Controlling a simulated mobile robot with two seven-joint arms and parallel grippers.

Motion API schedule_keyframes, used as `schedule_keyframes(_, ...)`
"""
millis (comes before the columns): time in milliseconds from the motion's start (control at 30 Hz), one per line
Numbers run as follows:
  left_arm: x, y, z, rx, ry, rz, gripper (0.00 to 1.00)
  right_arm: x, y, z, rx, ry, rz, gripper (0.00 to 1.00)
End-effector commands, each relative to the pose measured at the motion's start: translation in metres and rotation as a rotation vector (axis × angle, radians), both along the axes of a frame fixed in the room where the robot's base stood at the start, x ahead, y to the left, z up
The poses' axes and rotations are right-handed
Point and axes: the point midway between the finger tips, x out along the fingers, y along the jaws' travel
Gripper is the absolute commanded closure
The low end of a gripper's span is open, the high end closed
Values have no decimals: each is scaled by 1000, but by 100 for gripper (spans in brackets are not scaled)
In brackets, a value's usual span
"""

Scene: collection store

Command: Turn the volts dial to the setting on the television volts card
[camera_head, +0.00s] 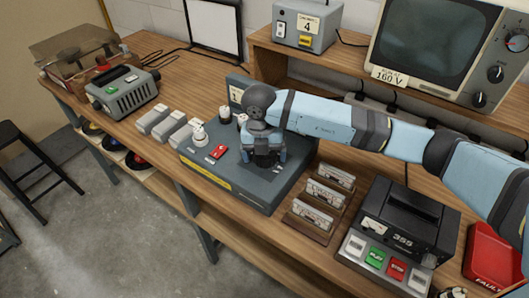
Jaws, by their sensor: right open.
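The television (424,40) stands on the raised shelf at the back right, with a card (389,76) reading 160 V at its lower left. A dark grey control box (220,182) sits mid-bench, with a yellow strip on its front, a red switch (219,152), a pale knob (199,134) and a dark knob with a light base (225,114). Another light knob shows partly beside my wrist. My right gripper (263,160) points down over the right part of the box, open. It hides what is under it, so I cannot tell which control is the volts dial. My left gripper is out of view.
Grey blocks (153,120) stand left of the box. A red tray (492,258) is at the far right. A record player (76,55) is at far left.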

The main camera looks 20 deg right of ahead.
Motion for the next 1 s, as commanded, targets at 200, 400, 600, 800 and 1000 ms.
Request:
schedule_keyframes(200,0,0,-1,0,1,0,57,1,2,21,2,-4,0,13)
schedule_keyframes(400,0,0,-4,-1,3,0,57,2,5,66,1,-5,1,13)
schedule_keyframes(600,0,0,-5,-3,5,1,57,3,8,108,1,-3,1,13)
schedule_keyframes(800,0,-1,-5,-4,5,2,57,4,9,132,0,-1,0,13)
schedule_keyframes(1000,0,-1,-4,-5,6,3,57,3,9,138,0,0,0,13)
